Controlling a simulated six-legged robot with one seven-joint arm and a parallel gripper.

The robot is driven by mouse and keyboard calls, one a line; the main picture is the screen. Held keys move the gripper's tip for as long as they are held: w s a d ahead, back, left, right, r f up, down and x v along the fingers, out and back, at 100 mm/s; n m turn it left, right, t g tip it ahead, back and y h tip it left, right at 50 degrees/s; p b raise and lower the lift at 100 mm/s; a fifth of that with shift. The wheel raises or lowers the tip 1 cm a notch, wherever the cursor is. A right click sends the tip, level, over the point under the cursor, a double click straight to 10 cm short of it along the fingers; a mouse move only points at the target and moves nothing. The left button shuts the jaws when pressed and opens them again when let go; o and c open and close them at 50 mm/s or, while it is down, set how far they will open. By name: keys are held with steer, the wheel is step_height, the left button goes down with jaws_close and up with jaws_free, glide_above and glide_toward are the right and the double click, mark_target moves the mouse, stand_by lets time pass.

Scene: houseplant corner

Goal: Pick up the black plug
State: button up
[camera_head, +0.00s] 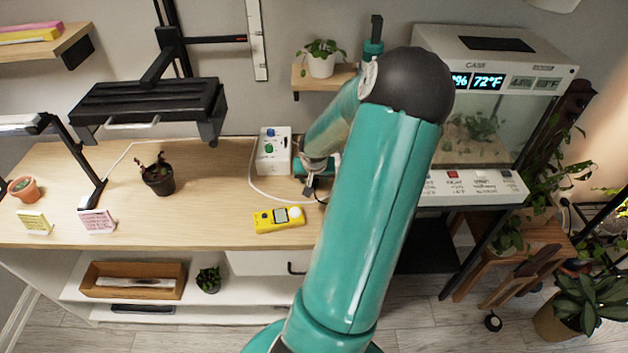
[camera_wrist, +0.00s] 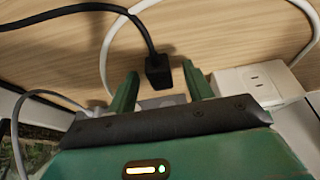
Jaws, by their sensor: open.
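The black plug (camera_wrist: 157,70) lies on the wooden tabletop in the wrist view, with a thick black cable running from it toward the upper left. My gripper (camera_wrist: 160,73) is open, with one green finger on each side of the plug's near end. A gap shows on both sides, and I cannot tell the height between fingers and table. In the head view my gripper (camera_head: 309,186) is low over the desk beside the white knob box, and the plug is too small and covered to make out clearly.
A white socket block (camera_wrist: 245,84) sits just right of my gripper, and white cables loop around on both sides. In the head view a white box with knobs (camera_head: 270,158) and a yellow meter (camera_head: 279,219) are close by. A glass terrarium (camera_head: 485,125) stands at right.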

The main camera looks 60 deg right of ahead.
steer(key=c, duration=1.1)
steer(key=shift+r, duration=0.15)
